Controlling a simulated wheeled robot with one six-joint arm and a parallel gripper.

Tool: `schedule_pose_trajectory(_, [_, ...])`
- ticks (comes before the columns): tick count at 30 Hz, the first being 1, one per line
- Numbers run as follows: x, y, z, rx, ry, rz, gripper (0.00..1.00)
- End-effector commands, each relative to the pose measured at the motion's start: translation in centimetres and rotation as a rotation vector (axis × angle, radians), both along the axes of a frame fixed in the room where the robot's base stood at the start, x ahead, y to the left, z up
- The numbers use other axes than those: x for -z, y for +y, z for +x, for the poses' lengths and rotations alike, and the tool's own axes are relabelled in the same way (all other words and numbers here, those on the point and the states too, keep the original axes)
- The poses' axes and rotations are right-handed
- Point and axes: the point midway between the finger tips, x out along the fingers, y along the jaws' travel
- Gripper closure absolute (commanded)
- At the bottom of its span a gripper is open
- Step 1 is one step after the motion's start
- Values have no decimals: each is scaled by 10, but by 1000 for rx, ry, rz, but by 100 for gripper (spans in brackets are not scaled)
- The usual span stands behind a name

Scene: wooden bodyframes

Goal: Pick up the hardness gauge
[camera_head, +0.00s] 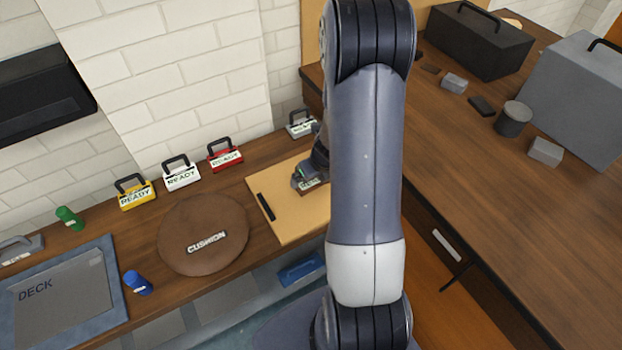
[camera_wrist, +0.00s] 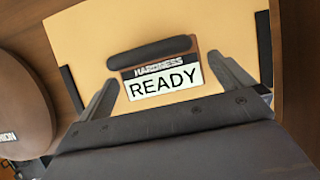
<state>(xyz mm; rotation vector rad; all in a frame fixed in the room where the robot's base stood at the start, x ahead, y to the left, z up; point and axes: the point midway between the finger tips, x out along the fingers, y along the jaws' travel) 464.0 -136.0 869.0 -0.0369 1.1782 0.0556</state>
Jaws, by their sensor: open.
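The hardness gauge (camera_wrist: 163,82) shows in the wrist view, with a dark handle and a white label reading HARDNESS and READY. It sits on a tan board (camera_wrist: 100,40). My gripper (camera_wrist: 164,69) is open, with one finger on each side of the gauge and gaps visible at both sides. In the head view my gripper (camera_head: 308,177) is low over the tan board (camera_head: 285,222), and the gauge (camera_head: 311,184) is partly hidden by it and my arm. I cannot tell the exact height of the fingers over the board.
A round brown cushion (camera_head: 203,258) lies left of the board. Yellow (camera_head: 137,195), white (camera_head: 182,176) and red (camera_head: 225,157) gauges stand along the wall, a grey one (camera_head: 300,124) behind the board. Boxes (camera_head: 572,95) stand on the right counter.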

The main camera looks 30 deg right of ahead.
Motion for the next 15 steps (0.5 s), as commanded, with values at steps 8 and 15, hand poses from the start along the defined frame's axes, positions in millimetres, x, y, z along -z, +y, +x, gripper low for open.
schedule_pose_trajectory(8, [20,1,8,0,0,0,0])
schedule_pose_trajectory(15, [19,1,8,0,0,0,7])
